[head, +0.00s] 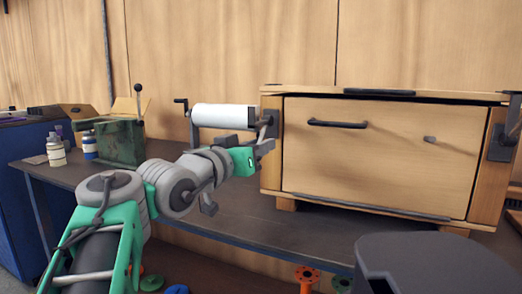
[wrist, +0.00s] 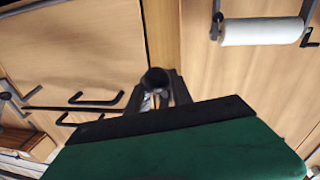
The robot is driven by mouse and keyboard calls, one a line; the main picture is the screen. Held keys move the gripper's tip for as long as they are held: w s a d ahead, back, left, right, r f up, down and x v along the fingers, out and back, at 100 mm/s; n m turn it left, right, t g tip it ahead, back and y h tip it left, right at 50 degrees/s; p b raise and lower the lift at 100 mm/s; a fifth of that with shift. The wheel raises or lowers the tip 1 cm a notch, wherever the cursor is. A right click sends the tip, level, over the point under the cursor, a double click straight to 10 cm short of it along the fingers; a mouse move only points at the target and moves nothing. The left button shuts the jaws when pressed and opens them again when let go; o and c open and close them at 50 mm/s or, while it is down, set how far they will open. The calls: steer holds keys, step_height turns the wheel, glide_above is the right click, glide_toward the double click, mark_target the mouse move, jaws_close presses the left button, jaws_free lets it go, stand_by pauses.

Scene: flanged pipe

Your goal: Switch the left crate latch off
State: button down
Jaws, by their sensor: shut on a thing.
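The wooden crate (head: 375,160) stands on the bench at the right of the head view. The left crate latch (head: 271,112) is a dark fitting on the crate's left front post. My gripper (head: 264,145) is at that post, just below the latch plate, and is shut on the latch's lever. In the wrist view the latch (wrist: 155,78) is in the middle, with my gripper (wrist: 163,99) closed at it; the green gripper body hides the area below. The lever's exact angle is hard to tell. The right crate latch (head: 501,143) is on the far right post.
A white paper roll (head: 223,117) on a holder is close behind my gripper. A green metal box (head: 120,142) with a lever and several small bottles (head: 56,149) are on the bench's left. The bench top (head: 290,228) before the crate is clear. The crate front carries a dark bar handle (head: 337,124).

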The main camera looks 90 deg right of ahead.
steer(key=shift+f, duration=0.1)
steer(key=c, duration=1.5)
jaws_free()
steer(key=p+v, duration=0.1)
steer(key=v, duration=0.6)
steer(key=shift+w+a, duration=0.15)
steer(key=shift+a, duration=0.2)
